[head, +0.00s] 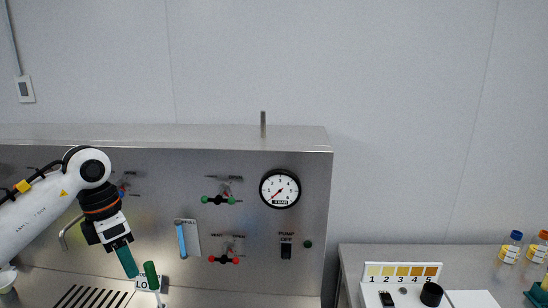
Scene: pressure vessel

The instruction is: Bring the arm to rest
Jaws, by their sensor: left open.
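My left arm comes in from the left, and my left gripper (128,266) points down and to the right in front of the steel panel (225,268). Its jaws are open, with teal fingertips. A dark green cylindrical handle (152,276) stands just right of the fingertips; I cannot tell whether they touch it. My right gripper is out of view.
A side bench (460,262) holds a color chart (403,272) and bottles (511,247).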

